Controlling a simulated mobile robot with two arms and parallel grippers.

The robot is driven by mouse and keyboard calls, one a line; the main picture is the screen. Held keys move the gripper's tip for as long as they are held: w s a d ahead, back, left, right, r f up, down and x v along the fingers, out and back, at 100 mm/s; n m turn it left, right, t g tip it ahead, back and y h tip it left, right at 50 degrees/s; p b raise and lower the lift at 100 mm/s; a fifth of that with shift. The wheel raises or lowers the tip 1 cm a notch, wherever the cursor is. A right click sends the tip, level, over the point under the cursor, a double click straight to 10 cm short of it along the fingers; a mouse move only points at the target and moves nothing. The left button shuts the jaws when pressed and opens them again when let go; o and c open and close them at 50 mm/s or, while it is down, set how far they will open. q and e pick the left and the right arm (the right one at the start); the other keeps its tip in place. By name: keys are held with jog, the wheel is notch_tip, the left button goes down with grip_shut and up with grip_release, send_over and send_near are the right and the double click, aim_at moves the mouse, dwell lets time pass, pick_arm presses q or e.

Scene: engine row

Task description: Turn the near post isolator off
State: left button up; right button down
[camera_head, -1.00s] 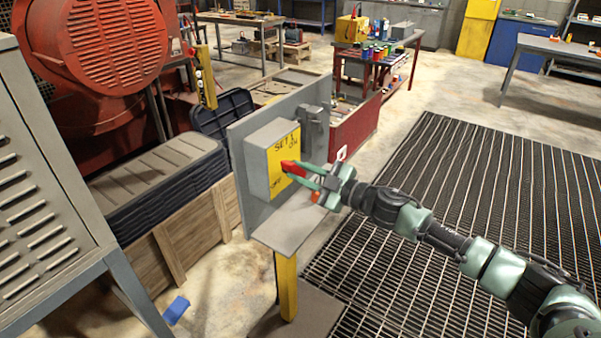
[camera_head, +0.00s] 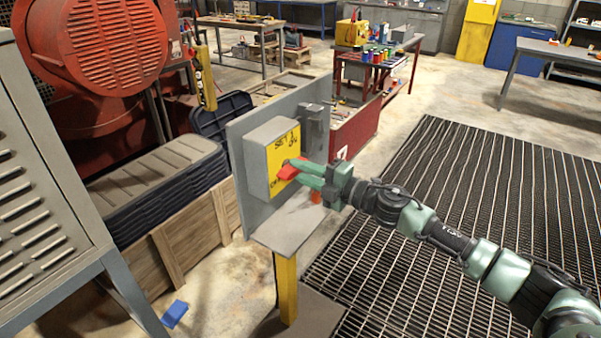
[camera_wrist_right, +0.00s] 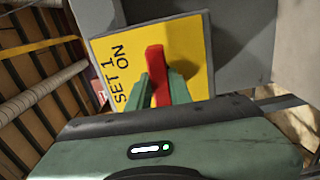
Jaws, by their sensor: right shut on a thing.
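The isolator is a grey box (camera_head: 249,160) with a yellow face (camera_head: 283,148), fixed to a grey backplate on a yellow post (camera_head: 286,286). The face reads "SET 1" and "ON", with a partly hidden word lower down. Its red handle (camera_head: 289,172) also shows in the right wrist view (camera_wrist_right: 156,68), lying roughly along the lines of lettering. My right gripper (camera_head: 303,172) is shut on the handle, with green fingers on both sides of it. The fingers hide part of the handle and face. My left gripper is not in view.
A grey shelf plate (camera_head: 288,226) juts out below the box. A small orange-red item (camera_head: 316,197) shows just under my right gripper. A louvred grey cabinet (camera_head: 40,190) stands at the left. Floor grating (camera_head: 480,190) lies open to the right.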

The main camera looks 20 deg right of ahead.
jog(key=shift+n, duration=0.4)
jog(key=c, duration=1.3)
grip_release()
jog(key=b+v, duration=0.3)
jog(key=v, duration=0.4)
jog(key=shift+s+d, duration=0.2)
jog(key=shift+s, duration=0.15)
